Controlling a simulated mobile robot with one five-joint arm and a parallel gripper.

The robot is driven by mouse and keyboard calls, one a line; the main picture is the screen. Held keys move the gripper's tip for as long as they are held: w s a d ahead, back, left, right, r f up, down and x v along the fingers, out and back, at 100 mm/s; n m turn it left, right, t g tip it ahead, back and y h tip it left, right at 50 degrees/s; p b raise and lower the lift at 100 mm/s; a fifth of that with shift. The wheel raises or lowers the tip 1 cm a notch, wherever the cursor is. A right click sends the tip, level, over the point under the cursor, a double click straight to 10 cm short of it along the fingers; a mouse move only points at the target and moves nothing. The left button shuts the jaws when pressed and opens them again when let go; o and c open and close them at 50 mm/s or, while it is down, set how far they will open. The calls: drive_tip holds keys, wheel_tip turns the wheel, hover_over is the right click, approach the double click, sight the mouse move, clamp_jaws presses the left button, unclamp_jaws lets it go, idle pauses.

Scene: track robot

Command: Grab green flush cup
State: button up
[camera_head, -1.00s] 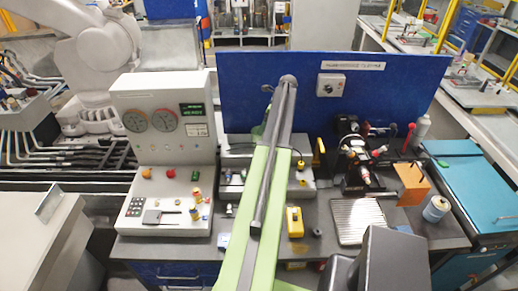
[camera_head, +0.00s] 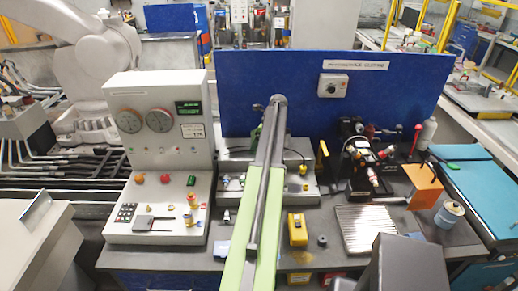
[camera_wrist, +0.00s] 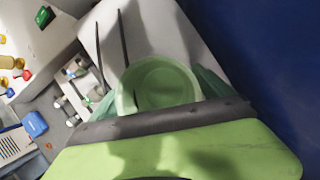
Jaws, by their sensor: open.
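A pale green round cup (camera_wrist: 160,84) shows in the wrist view, its open mouth turned toward the camera. It lies over a light grey surface. My gripper (camera_wrist: 158,92) is open, with dark green parts on the left and right of the cup. Whether they touch the cup I cannot tell. The dark bar and light green body of my arm cover the lower part of the wrist view. In the head view my arm reaches toward the blue panel, and the cup cannot be made out there.
A grey control console (camera_head: 157,155) stands left of my arm, and a blue upright panel (camera_head: 400,100) stands behind.

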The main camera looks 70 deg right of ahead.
drive_tip(key=c, duration=1.4)
drive_tip(key=shift+r, duration=0.1)
